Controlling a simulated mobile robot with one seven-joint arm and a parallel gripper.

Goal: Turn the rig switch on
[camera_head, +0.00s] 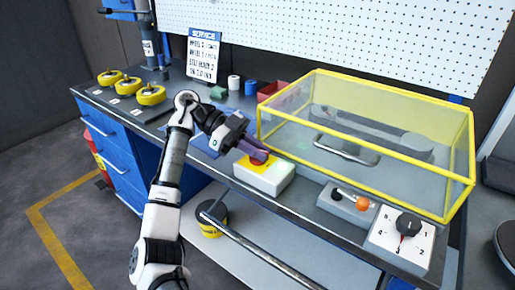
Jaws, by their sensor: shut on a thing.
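My gripper (259,153) is at the front of the bench, over a white box with a yellow top (264,176). It is shut on the red knob (258,160) on that box, and its fingers hide part of the knob. To the right, a grey box holds a lever switch with an orange ball end (362,203); the lever leans right. Nothing touches this lever. No label tells which of these is the rig switch.
A clear cover with a yellow frame (448,204) stands behind the controls. A numbered dial box (400,243) is at the front right. Several yellow wheels stand at the left of the bench, near a service sign (203,55). A metal rail (262,252) runs below.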

